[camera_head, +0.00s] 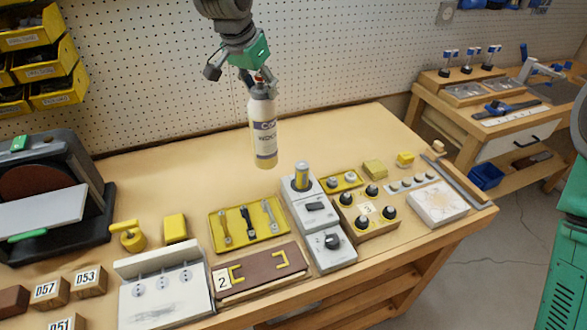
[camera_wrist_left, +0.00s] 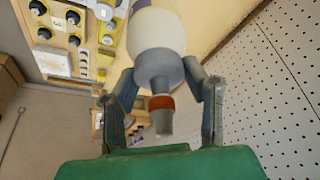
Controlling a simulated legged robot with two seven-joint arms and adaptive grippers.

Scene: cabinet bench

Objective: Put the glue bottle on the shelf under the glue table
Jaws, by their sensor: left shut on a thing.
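The glue bottle (camera_head: 263,128) is white and grey with a printed label and a tan lower end. It hangs upright in the air above the back of the workbench (camera_head: 340,145), in front of the pegboard. My left gripper (camera_head: 262,80) comes down from the top and is shut on the bottle's upper end. In the left wrist view the bottle (camera_wrist_left: 156,45) lies between the two fingers, its orange-banded nozzle pointing toward the palm. Which table is the glue table, and its shelf, I cannot tell for sure; a second bench (camera_head: 452,112) with a lower shelf (camera_head: 525,163) stands at the right. My right gripper is not seen.
The workbench holds a sander (camera_head: 50,190), a yellow tool tray (camera_head: 248,224), switch boxes (camera_head: 318,215) and numbered wooden blocks (camera_head: 88,281). A blue bin (camera_head: 486,176) sits on the lower shelf at the right. Yellow bins (camera_head: 40,55) hang at the upper left. Floor shows between the benches.

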